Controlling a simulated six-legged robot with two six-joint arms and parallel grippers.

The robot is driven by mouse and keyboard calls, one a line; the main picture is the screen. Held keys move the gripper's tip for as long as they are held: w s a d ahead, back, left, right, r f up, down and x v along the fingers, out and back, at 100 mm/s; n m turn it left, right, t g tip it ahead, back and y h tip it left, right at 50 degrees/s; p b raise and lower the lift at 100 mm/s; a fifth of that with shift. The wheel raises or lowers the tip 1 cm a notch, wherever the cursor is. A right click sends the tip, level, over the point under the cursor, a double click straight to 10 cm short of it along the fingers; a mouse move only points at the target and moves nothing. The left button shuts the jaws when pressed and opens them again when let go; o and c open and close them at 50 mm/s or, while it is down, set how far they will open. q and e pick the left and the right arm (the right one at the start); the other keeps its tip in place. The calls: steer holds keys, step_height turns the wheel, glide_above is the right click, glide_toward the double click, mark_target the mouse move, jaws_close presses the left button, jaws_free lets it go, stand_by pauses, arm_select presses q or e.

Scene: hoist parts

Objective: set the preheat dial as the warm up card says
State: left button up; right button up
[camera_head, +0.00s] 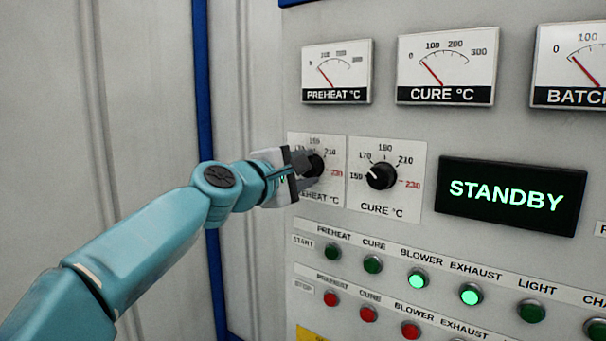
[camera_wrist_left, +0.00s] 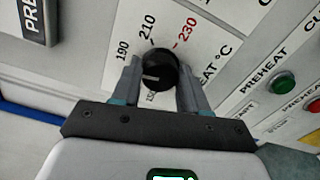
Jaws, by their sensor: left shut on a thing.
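The preheat dial (camera_head: 315,166) is a round black knob on a white scale plate in the head view, partly hidden by my left gripper (camera_head: 303,172). In the left wrist view the dial (camera_wrist_left: 156,69) sits between the two fingers of my left gripper (camera_wrist_left: 157,85), which is shut on it. A short white mark shows on the knob. The scale around it reads 190, 210 and a red 230; part of the scale is covered. I cannot tell exactly which number the mark meets. The warm up card is not seen. My right gripper is not in view.
The cure dial (camera_head: 381,176) is close to the right, pointing near 159. Above are the preheat gauge (camera_head: 336,74) and cure gauge (camera_head: 446,66), needles low. A display (camera_head: 511,195) reads STANDBY. Below are button rows; the blower (camera_head: 418,279) and exhaust (camera_head: 471,294) start buttons glow green.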

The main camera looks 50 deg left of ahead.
arm_select(q)
steer(key=shift+m+b, duration=0.3)
steer(key=shift+m, duration=0.5)
steer(key=shift+r, duration=0.15)
steer(key=o, duration=1.1)
steer(key=shift+c, duration=0.2)
steer(key=shift+w+a, duration=0.1)
steer(key=b+v, duration=0.6)
steer(key=v, duration=1)
steer(key=shift+s, duration=0.3)
